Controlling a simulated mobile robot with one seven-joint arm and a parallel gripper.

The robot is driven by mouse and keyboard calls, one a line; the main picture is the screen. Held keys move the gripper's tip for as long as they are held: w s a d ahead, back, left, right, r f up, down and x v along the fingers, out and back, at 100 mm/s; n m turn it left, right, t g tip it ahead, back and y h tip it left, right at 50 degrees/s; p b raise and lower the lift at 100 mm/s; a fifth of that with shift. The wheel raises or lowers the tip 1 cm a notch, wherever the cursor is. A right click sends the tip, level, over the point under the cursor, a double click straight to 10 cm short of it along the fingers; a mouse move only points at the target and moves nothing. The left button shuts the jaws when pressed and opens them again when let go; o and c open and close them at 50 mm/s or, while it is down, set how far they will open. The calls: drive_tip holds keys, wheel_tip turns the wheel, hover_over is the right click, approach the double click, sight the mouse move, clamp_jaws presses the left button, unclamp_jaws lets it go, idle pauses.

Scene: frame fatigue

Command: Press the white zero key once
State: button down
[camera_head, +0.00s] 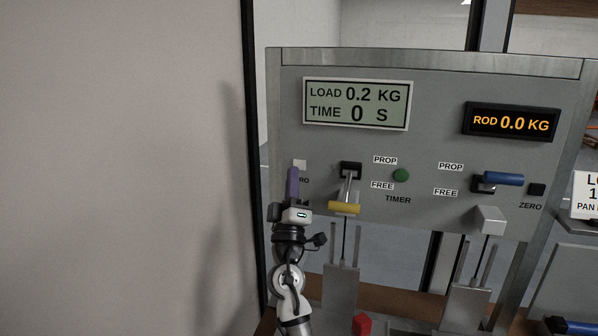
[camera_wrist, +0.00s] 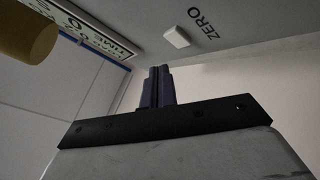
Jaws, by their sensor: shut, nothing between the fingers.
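The white zero key (camera_head: 300,164) is a small square at the left of the grey panel, partly hidden behind my gripper in the head view. In the wrist view the key (camera_wrist: 176,37) sits beside the printed word ZERO. My gripper (camera_head: 293,170) has purple fingers pointing up towards the panel, just below and left of the key's visible part. In the wrist view my gripper (camera_wrist: 160,70) is shut and empty, with its tips apart from the key in the picture. The depth gap to the panel is hard to judge.
The load display (camera_head: 355,103) reads LOAD 0.2 KG, TIME 0 S. The rod display (camera_head: 512,122) reads 0.0 KG. A yellow-handled lever (camera_head: 344,208) stands right of my gripper. Farther right are a green timer button (camera_head: 401,175), a blue-handled lever (camera_head: 502,179) and a black zero key (camera_head: 537,190).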

drive_tip(key=shift+w+d+b, duration=0.15)
drive_tip(key=shift+w+b, duration=0.05)
drive_tip(key=shift+w, duration=0.3)
drive_tip(key=shift+w+d+b, duration=0.15)
drive_tip(key=shift+w+b, duration=0.05)
drive_tip(key=shift+w, duration=0.3)
drive_tip(key=shift+w+f, duration=0.1)
idle(1.3)
drive_tip(key=shift+w+d+b, duration=0.15)
drive_tip(key=shift+w+b, duration=0.15)
drive_tip(key=shift+b, duration=0.2)
drive_tip(key=shift+w+d+b, duration=0.1)
drive_tip(key=shift+w+b, duration=0.2)
drive_tip(key=shift+b, duration=0.05)
idle(0.5)
drive_tip(key=shift+s, duration=0.1)
drive_tip(key=shift+s+a+p, duration=0.2)
drive_tip(key=shift+s+p, duration=0.15)
drive_tip(key=shift+s, duration=0.3)
drive_tip(key=shift+s+a+p, duration=0.25)
drive_tip(key=shift+s+p, duration=0.1)
drive_tip(key=shift+s, duration=0.45)
drive_tip(key=shift+s+a+p, duration=0.3)
drive_tip(key=shift+s, duration=0.5)
drive_tip(key=shift+s+a+p, duration=0.25)
drive_tip(key=shift+s+p, duration=0.1)
drive_tip(key=shift+s, duration=0.45)
